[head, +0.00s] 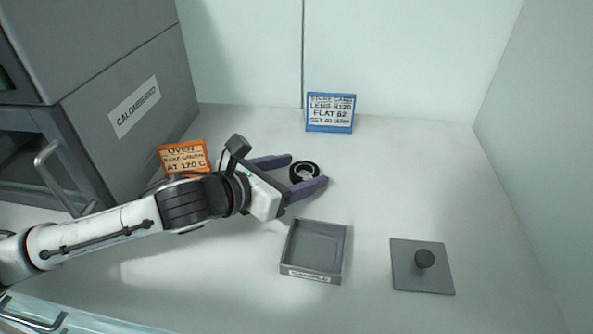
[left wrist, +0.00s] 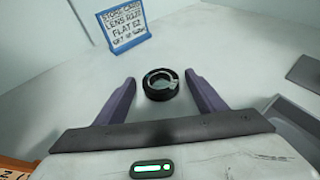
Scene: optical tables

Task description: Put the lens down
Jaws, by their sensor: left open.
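The lens (head: 304,171) is a small black ring with clear glass, standing on the white table top. My left gripper (head: 300,172) is open, with one purple finger on each side of the lens and gaps between. In the left wrist view the lens (left wrist: 160,84) lies between the fingertips of the left gripper (left wrist: 158,88), touching neither finger visibly. My right gripper is not in view.
A grey open tray (head: 287,262) and a grey lid with a knob (head: 422,266) lie in front. A blue store card (head: 331,112) stands behind, an orange oven card (head: 183,156) left. A grey oven (head: 110,100) blocks the left. The right side is clear.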

